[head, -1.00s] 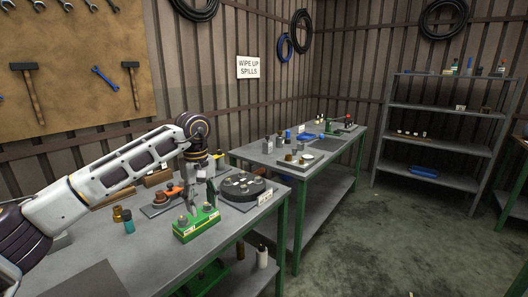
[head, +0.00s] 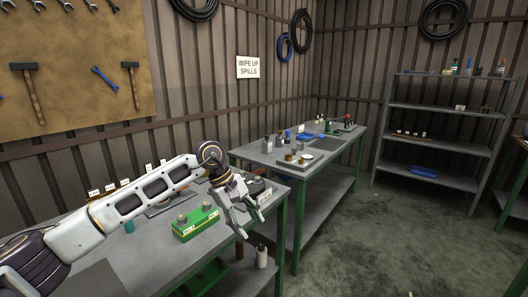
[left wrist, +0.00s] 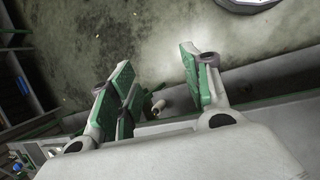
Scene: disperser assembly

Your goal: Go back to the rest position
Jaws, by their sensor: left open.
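My left gripper (head: 252,222) is open and empty. It hangs tilted down to the right, at the right edge of the near grey table (head: 75,248). My right gripper is not in view.
A second table (head: 330,147) with small parts stands beyond. A shelf unit (head: 440,146) stands at the right. Two bottles (head: 262,257) sit on the near table's lower shelf. The floor (head: 380,235) right of the tables is clear.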

